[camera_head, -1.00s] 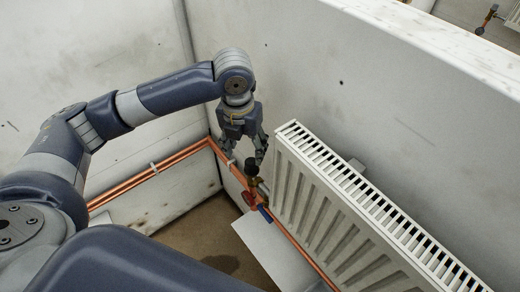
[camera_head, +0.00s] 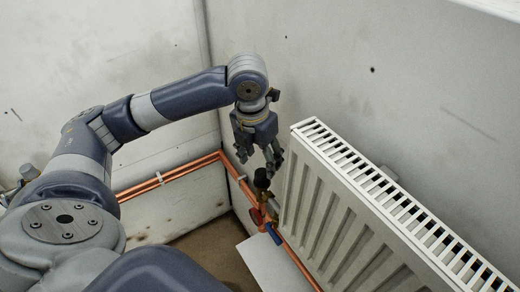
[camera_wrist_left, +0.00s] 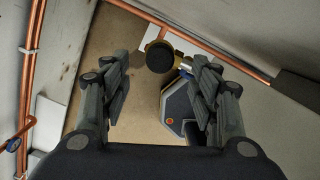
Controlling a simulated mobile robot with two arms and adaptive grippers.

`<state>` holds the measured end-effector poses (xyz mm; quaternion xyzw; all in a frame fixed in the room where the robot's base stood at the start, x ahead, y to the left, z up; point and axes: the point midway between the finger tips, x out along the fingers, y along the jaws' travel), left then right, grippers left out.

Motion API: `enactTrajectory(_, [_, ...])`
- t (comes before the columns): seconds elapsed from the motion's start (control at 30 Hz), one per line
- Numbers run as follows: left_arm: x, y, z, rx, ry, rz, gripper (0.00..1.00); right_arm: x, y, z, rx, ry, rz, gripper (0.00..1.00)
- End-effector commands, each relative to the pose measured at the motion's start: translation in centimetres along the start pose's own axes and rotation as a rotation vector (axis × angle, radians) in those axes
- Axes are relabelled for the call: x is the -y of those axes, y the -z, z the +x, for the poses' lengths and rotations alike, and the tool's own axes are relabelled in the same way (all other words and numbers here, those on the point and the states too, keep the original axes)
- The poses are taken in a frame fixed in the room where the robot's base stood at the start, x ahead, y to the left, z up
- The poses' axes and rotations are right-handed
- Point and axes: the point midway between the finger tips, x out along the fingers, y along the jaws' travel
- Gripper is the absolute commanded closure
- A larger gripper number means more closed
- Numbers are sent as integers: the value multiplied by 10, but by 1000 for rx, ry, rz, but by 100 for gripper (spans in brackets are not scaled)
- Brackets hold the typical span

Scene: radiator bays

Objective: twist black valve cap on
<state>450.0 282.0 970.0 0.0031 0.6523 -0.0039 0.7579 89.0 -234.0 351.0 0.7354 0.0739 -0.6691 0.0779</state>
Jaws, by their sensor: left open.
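The black valve cap (camera_head: 261,178) sits at the top of the brass valve (camera_head: 263,196) at the left end of the radiator (camera_head: 345,215). In the left wrist view the round black cap (camera_wrist_left: 160,57) shows from above with a brass rim around it. I cannot tell how firmly it is seated. My left gripper (camera_head: 258,163) points down just above the cap. It is open, and its fingers (camera_wrist_left: 159,78) stand apart on either side of the cap in the wrist view, with no clear contact. My right gripper is not in view.
Copper pipes (camera_head: 175,174) run along the left wall and to the valve. A red handle (camera_head: 256,216) and a blue one (camera_head: 273,234) sit low by the valve. The white wall stands close behind the gripper, and the radiator is close on the right.

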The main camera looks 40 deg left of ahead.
Motion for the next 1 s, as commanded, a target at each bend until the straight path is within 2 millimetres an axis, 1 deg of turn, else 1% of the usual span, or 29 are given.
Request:
enactTrajectory(0.03, [0,1,12,-4,-1,-1,44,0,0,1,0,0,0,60])
enactTrajectory(0.1, [0,1,24,-4,-1,-1,44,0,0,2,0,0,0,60])
enactTrajectory(0.2, [0,1,40,-3,-1,1,44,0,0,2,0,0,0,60])
enactTrajectory(0.33, [0,1,54,-1,0,0,44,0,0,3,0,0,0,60])
enactTrajectory(0.5, [0,0,62,0,0,1,44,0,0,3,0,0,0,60])
enactTrajectory(0.77, [0,0,63,1,0,1,44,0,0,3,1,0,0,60])
enactTrajectory(0.8, [0,0,63,1,0,1,53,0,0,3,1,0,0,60])
enactTrajectory(0.87, [0,0,63,1,0,1,67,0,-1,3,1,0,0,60])
enactTrajectory(0.9, [0,0,62,1,0,1,76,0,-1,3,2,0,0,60])
enactTrajectory(0.97, [0,0,62,1,0,1,89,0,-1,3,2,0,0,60])
enactTrajectory(1.0, [0,0,62,1,0,1,91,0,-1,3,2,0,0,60])
